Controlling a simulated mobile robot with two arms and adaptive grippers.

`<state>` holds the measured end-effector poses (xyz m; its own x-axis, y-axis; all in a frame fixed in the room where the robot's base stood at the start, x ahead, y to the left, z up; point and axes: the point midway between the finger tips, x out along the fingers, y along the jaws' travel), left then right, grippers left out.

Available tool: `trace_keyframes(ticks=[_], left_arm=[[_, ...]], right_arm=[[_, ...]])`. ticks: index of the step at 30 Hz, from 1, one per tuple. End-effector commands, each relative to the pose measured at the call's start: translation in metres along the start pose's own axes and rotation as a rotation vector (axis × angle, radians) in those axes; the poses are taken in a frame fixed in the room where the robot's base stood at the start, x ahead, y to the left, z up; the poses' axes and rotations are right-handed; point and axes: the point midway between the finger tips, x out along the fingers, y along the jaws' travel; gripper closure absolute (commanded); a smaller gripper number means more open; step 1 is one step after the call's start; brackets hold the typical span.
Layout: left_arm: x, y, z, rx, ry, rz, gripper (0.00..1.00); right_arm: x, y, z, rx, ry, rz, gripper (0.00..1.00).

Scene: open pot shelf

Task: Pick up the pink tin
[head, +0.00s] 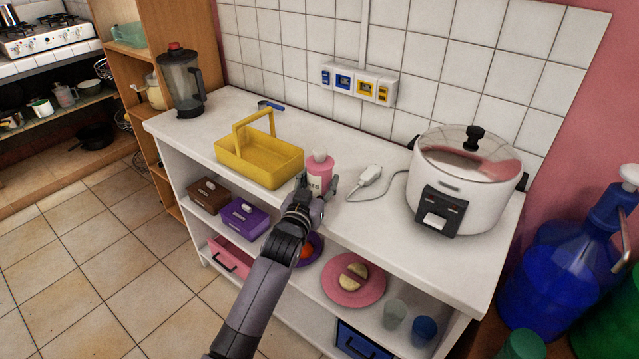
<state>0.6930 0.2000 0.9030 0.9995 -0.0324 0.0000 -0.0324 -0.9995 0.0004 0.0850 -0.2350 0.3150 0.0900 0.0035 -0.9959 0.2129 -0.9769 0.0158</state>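The pink tin (319,173) stands upright on the white counter, with a pale round knob on its lid and a light label on its front. One arm of mine comes in from the lower left, and I take it as the left. Its gripper (318,184) is at the tin's near side, fingers spread, one at each side of the tin's lower part. I cannot see clearly whether the fingers touch the tin. The gripper hides part of the tin's base. My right gripper is not in view.
A yellow basket (259,165) with a raised handle stands close left of the tin. A white plug with cord (370,174) lies to the right, before the rice cooker (462,190). A blender (182,85) stands far left. Plates and boxes fill the shelf below.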

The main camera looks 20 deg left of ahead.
Motion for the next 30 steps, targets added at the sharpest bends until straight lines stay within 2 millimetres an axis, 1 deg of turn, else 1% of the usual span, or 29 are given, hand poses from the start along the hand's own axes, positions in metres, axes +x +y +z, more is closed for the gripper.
trace_keyframes(ticks=[1,10,17,20,23,26,29,30], left_arm=[[0.0,0.0,0.0,0.001,0.0,0.0,0.67],[0.0,0.0,0.0,0.001,0.0,0.0,0.87],[0.0,0.0,-0.002,0.001,0.003,0.0,0.87],[0.0,0.0,-0.006,0.001,0.004,0.0,0.87],[0.001,0.0,-0.014,0.001,0.005,0.0,0.87],[0.001,0.0,-0.03,0.001,0.008,0.0,0.87],[0.001,0.0,-0.051,0.002,0.009,0.0,0.87],[0.0,0.0,-0.062,0.002,0.01,0.0,0.87]], right_arm=[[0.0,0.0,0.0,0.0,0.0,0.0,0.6],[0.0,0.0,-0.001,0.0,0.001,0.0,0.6],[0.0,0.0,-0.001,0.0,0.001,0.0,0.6],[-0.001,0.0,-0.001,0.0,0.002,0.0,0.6],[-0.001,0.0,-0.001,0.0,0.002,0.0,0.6],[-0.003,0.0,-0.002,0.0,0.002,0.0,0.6],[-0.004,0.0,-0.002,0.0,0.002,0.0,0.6],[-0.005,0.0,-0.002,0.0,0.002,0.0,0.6]])
